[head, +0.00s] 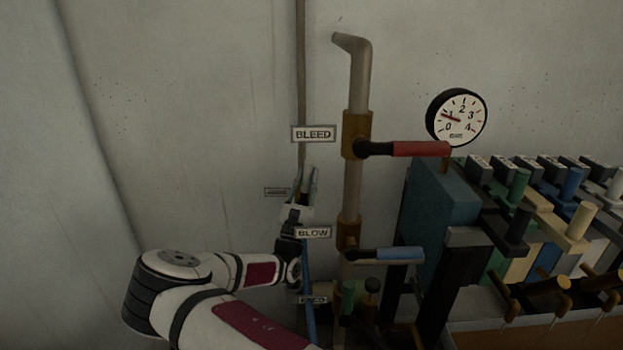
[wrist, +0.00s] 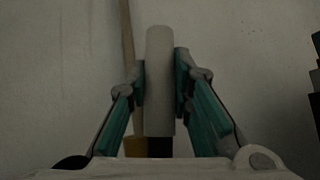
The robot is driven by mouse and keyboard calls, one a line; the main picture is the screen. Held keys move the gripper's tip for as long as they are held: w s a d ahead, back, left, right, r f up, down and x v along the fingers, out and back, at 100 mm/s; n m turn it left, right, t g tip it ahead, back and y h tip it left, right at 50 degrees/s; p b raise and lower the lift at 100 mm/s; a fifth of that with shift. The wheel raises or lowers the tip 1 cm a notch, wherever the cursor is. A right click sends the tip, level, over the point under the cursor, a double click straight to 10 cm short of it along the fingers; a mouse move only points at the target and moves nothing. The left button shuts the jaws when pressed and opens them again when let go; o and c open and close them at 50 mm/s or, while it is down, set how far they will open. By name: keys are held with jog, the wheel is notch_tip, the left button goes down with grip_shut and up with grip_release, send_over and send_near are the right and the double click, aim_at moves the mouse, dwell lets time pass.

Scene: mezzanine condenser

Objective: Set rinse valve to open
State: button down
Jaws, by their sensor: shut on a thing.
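My gripper (head: 307,182) is in front of the wall, left of the thick vertical pipe, pointing up. In the wrist view, my gripper (wrist: 160,95) has its green-lined fingers on both sides of a pale grey cylindrical handle (wrist: 160,75) and is shut on it. The handle stands upright in this view, with a dark stem at its lower end. A brass-coloured fitting (wrist: 135,146) shows beside it, on a thin pipe (wrist: 127,50). A small sign (head: 277,191) beside my gripper is too small to read surely, so I cannot confirm the valve's name. My gripper hides most of the valve in the head view.
A red valve handle (head: 420,149) by the BLEED sign (head: 314,134) and a blue one (head: 400,254) by the BLOW sign (head: 313,232) point right from the thick pipe (head: 354,185). A gauge (head: 456,117) and a lever bank (head: 545,215) stand right. The left wall is clear.

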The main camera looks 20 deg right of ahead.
jog(key=shift+a+f+n+t+y, duration=0.1)
jog(key=shift+n+t+y, duration=0.2)
jog(key=shift+y, duration=0.1)
jog(key=c, duration=1.4)
grip_release()
jog(key=v, duration=1.2)
